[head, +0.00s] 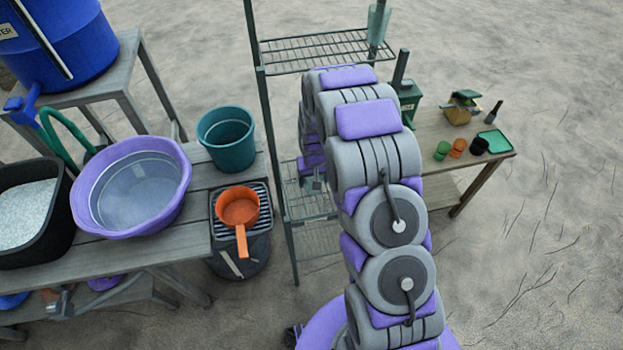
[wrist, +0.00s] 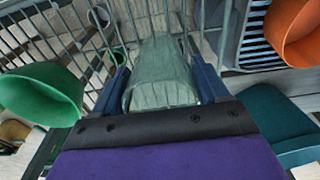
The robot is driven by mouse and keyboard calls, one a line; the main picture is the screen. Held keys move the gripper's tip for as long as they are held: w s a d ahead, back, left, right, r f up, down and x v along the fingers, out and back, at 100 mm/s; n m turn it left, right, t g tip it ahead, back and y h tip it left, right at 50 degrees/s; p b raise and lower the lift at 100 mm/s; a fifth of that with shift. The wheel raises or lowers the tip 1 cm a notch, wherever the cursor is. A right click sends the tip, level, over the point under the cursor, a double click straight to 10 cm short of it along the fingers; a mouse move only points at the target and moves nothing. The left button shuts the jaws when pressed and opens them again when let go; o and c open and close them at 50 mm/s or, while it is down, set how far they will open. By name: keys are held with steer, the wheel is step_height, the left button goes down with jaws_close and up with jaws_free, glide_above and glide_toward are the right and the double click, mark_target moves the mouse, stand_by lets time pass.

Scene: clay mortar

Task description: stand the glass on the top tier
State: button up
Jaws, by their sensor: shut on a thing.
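The glass (wrist: 160,75) is clear and pale green, between the two dark blue fingers of my gripper (wrist: 162,88) in the wrist view. My gripper is shut on it, and its far end points away from the palm. Wire bars show behind it; I cannot tell whether it touches them. The top tier (head: 315,50) is a wire shelf at the top of a dark green rack in the head view. My arm reaches to the rack below that tier. In the head view the arm largely hides the gripper, and the glass cannot be made out clearly.
A pale green translucent vessel (head: 378,22) is at the top tier's right end. Rack posts (head: 265,120) and a lower wire tier (head: 308,200) surround my arm's end. An orange pan (head: 238,208) and a teal bucket (head: 226,138) stand left. A green cup-shaped thing (wrist: 40,92) is close in the wrist view.

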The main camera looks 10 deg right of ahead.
steer(key=shift+d, duration=0.15)
steer(key=shift+a, duration=0.3)
steer(key=o, duration=0.7)
steer(key=shift+a, duration=0.4)
steer(key=o, duration=0.3)
steer(key=shift+a, duration=0.45)
steer(key=shift+o, duration=0.9)
steer(key=shift+d, duration=1)
steer(key=s+a+r+p, duration=0.1)
steer(key=s+r, duration=0.3)
steer(key=r, duration=0.6)
steer(key=s+a+r+p, duration=0.1)
steer(key=s+r, duration=0.2)
steer(key=r, duration=0.6)
steer(key=s+r+g, duration=0.1)
steer(key=s+r, duration=0.3)
steer(key=s, duration=0.6)
steer(key=s+r+g, duration=0.1)
steer(key=s+r, duration=0.3)
steer(key=s, duration=0.7)
steer(key=s+d+r+g, duration=0.1)
steer(key=s+r, duration=0.3)
steer(key=s, duration=0.7)
steer(key=shift+r, duration=0.35)
